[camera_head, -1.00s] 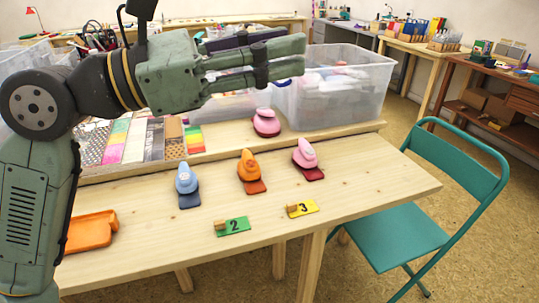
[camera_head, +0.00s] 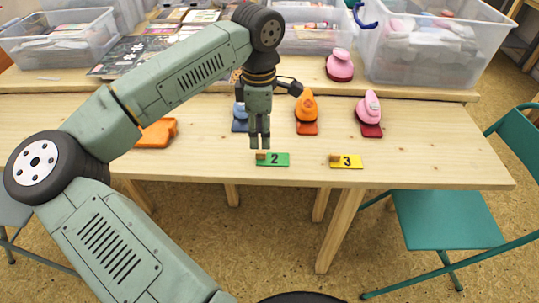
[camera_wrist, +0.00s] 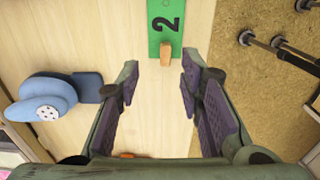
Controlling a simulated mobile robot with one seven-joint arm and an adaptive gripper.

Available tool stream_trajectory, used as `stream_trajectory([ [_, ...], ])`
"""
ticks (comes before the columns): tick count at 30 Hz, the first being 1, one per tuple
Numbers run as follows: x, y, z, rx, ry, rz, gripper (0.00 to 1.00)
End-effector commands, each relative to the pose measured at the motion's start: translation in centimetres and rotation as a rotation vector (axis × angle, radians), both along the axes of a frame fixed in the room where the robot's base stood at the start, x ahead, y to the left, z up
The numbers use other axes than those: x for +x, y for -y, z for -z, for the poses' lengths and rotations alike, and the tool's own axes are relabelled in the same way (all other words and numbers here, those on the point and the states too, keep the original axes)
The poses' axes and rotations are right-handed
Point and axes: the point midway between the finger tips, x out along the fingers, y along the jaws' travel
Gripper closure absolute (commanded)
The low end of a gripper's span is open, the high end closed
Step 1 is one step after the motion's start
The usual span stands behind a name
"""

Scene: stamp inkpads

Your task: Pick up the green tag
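The green tag (camera_head: 275,159) bears a black 2 and lies flat near the table's front edge, with a small wooden block at its left end. In the wrist view the green tag (camera_wrist: 154,28) is at the top, its wooden block (camera_wrist: 165,54) toward me. My gripper (camera_head: 260,141) points down just behind and left of the tag, apart from it. In the wrist view my gripper (camera_wrist: 158,76) is open and empty, its two purple-padded fingers either side of the line to the block.
A yellow tag (camera_head: 347,162) marked 3 lies to the right. Blue (camera_head: 240,118), orange (camera_head: 307,113) and pink (camera_head: 369,115) stamps stand behind the tags. An orange tray (camera_head: 157,133) is at left. A teal chair (camera_head: 447,219) stands right of the table.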

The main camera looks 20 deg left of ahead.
Motion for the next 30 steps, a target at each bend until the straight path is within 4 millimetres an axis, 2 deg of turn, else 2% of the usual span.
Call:
stream_trajectory([
  [5,-0.4,0.3,1.8,-0.002,0.000,0.001,0.66],
  [9,-0.7,0.5,4.0,-0.003,-0.001,0.000,0.66],
  [13,-0.6,0.5,5.2,-0.002,0.001,0.000,0.66],
  [20,-0.6,0.4,5.5,-0.001,0.001,-0.001,0.66],
  [30,-0.6,0.5,5.4,-0.001,0.001,-0.001,0.87],
])
